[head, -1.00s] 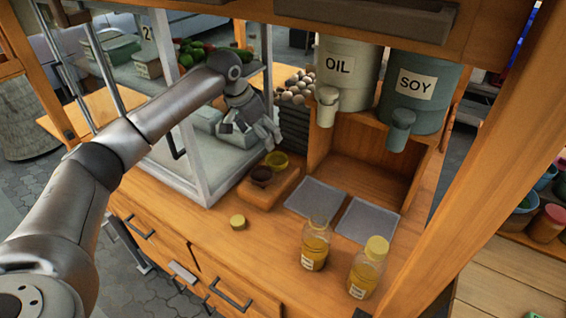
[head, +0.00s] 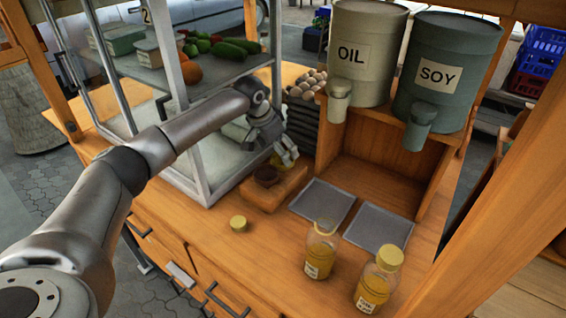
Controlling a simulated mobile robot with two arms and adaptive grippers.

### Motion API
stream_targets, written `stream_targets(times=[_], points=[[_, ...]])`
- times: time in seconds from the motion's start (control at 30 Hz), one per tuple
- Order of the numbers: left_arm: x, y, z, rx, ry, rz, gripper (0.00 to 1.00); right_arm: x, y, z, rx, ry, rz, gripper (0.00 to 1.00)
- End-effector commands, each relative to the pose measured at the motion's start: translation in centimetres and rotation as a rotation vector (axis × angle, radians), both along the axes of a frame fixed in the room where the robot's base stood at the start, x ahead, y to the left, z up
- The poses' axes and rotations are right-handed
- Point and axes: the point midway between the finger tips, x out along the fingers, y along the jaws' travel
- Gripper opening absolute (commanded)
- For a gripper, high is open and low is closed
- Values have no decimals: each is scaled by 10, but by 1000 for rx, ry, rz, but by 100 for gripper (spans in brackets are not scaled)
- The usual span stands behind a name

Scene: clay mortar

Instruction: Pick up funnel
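A small yellow funnel-like piece (head: 277,161) sits at the far end of a wooden block holder (head: 262,197) on the counter; my gripper partly hides it. A dark brown piece (head: 266,175) sits beside it in the same holder. My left gripper (head: 289,159) points down right at the yellow piece, its fingers looking slightly apart. Whether they touch the piece I cannot tell. My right gripper is not in view.
An open-topped bottle (head: 321,252), a yellow-capped bottle (head: 378,280) and a loose yellow cap (head: 238,223) stand on the counter. Two grey trays (head: 378,229) lie below the OIL (head: 365,60) and SOY (head: 447,75) dispensers. A glass case frame (head: 196,150) stands left of the holder.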

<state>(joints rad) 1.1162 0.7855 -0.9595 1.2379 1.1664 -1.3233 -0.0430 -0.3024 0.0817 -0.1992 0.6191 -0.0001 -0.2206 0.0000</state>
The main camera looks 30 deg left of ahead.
Motion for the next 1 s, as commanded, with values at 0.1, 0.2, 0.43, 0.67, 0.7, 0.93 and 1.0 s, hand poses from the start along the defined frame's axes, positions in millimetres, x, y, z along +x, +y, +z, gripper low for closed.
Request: stream_targets(times=[0.1,0.2,0.43,0.67,0.7,0.93,1.0], points=[[3,-6,-12,0,3,-3,88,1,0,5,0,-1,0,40],[7,-11,-27,1,3,-1,88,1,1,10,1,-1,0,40],[14,-12,-47,-1,0,0,88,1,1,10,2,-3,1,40],[15,-12,-48,0,0,-1,86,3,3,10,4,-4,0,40],[15,-12,-47,0,0,-1,81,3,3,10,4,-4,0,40],[15,-12,-47,0,0,0,52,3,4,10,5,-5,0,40],[15,-12,-47,0,0,-1,43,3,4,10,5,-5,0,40]])
